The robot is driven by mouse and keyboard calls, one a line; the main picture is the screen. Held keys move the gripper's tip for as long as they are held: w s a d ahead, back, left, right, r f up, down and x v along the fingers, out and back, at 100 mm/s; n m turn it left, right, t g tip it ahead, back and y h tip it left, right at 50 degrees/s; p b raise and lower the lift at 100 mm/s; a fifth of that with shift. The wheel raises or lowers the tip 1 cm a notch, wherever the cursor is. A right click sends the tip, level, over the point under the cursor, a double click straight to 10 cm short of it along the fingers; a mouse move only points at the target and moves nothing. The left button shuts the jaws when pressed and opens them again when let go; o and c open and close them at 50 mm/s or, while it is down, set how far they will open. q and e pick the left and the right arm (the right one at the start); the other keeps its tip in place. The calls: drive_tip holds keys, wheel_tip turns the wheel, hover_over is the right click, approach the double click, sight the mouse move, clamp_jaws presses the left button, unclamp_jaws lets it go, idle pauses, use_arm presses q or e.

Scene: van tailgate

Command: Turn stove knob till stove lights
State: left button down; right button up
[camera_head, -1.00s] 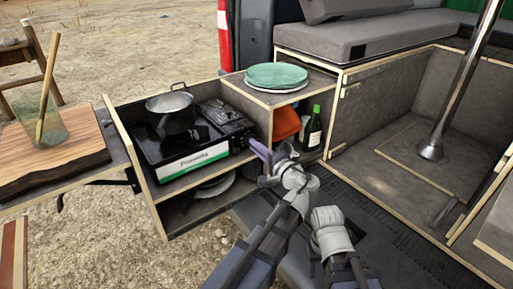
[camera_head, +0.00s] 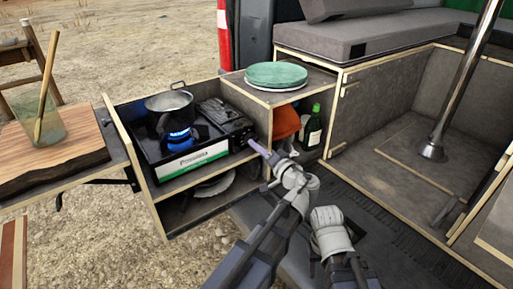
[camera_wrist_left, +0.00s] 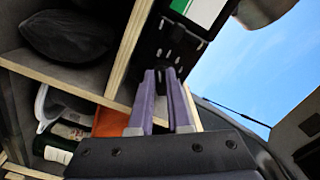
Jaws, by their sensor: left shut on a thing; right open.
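The black camping stove (camera_head: 160,153) sits on the upper shelf of the pulled-out kitchen box, with a white and green label on its front. A blue flame (camera_head: 180,138) burns on its burner under the metal pot (camera_head: 169,104). My left gripper (camera_head: 254,146) is at the stove's right front end, where the knob is, with its purple fingers shut. In the left wrist view, the fingertips (camera_wrist_left: 161,72) close at the dark stove front (camera_wrist_left: 180,45). The knob itself is mostly hidden by the fingers. My right gripper's fingers do not show.
A green plate stack (camera_head: 276,75) stands on the cabinet right of the stove. A green bottle (camera_head: 313,127) and an orange item (camera_head: 286,122) are in the compartment below. A wooden board (camera_head: 60,150) with a glass (camera_head: 42,118) is at left.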

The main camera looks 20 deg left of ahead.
use_arm(q)
drive_tip(key=c, duration=0.9)
unclamp_jaws()
drive_tip(key=shift+o, duration=0.2)
